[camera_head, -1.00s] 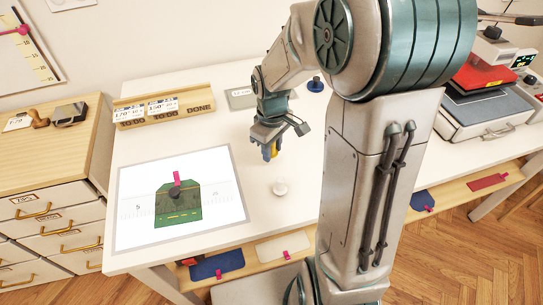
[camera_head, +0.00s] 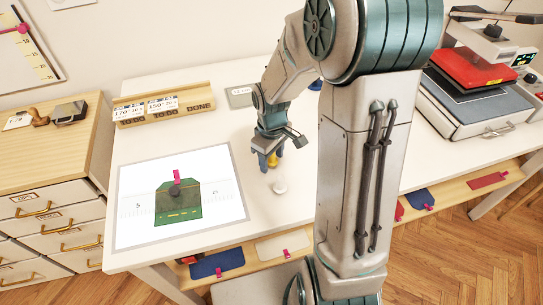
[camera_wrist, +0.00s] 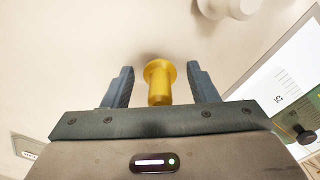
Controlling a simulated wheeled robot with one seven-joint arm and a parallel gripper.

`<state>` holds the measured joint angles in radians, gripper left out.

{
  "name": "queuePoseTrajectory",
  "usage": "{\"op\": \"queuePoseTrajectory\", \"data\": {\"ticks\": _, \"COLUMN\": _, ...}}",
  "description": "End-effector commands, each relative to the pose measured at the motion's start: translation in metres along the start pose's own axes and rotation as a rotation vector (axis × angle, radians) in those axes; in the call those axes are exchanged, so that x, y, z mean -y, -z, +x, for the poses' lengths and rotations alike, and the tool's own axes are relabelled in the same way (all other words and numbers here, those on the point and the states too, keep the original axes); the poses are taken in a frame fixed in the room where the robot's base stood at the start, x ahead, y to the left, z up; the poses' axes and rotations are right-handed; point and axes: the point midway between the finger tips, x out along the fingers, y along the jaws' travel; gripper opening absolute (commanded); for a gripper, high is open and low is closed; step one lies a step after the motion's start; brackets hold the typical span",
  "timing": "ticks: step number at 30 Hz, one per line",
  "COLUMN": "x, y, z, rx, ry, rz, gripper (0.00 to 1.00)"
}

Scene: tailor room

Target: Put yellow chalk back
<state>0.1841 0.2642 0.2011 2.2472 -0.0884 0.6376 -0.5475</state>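The yellow chalk (camera_head: 271,160) is a small knob-ended piece at the worktable, below my gripper (camera_head: 271,158). In the wrist view the yellow chalk (camera_wrist: 160,80) lies between the two dark blue fingers of my gripper (camera_wrist: 162,85). A gap shows on each side of it, so the fingers are open around it and do not appear to touch it. It appears to stand on the white tabletop. The fingers partly hide it in the head view.
A white chalk piece (camera_head: 280,187) stands close in front; a blue one (camera_head: 316,85) is behind my arm. A white measuring mat (camera_head: 135,235) with a green fabric piece (camera_head: 190,210) lies left. A wooden card holder (camera_head: 165,116) stands behind. A heat press (camera_head: 480,100) is right.

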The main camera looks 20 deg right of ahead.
Motion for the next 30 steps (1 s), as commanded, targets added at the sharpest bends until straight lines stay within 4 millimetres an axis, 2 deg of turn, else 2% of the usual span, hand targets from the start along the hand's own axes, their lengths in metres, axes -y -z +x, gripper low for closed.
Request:
{"op": "queuePoseTrajectory", "data": {"ticks": 8, "x": -0.001, "y": 0.001, "z": -0.01, "rx": -0.003, "ry": -0.002, "rz": 0.001, "gripper": 0.53}}
{"op": "queuePoseTrajectory", "data": {"ticks": 21, "x": -0.001, "y": 0.001, "z": -0.099, "rx": -0.004, "ry": -0.004, "rz": 0.0, "gripper": 0.53}}
{"op": "queuePoseTrajectory", "data": {"ticks": 30, "x": 0.003, "y": -0.004, "z": -0.127, "rx": -0.006, "ry": -0.009, "rz": 0.017, "gripper": 0.53}}
